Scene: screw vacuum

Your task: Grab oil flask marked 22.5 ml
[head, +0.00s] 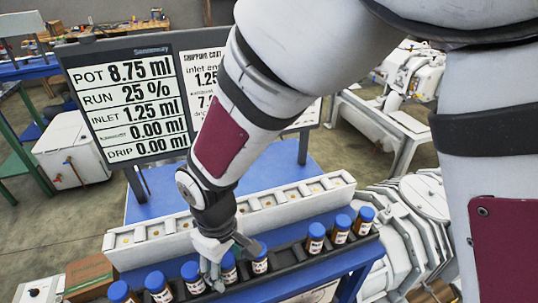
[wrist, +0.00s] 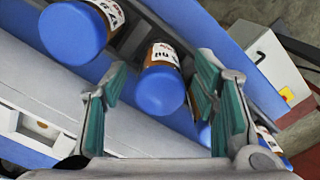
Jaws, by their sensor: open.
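Several brown flasks with blue caps and white labels stand in a row in a dark rack (head: 290,253) in the head view. Their volume marks are too small to read there, so I cannot tell which is the 22.5 ml one. My gripper (head: 232,264) is open, low over the middle of the row, partly covering a flask (head: 229,270). In the wrist view, one flask (wrist: 162,90) shows between the open fingers of my gripper (wrist: 160,84), cap toward the camera; its label is only partly visible. Another flask (wrist: 75,33) lies beyond the left finger, its label cut off.
A white slotted block (head: 272,198) runs behind the rack on the blue table (head: 322,183). A screen (head: 125,95) with ml readings stands at the back. A brown box (head: 90,275) is at the left end. White machinery (head: 420,215) stands close on the right.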

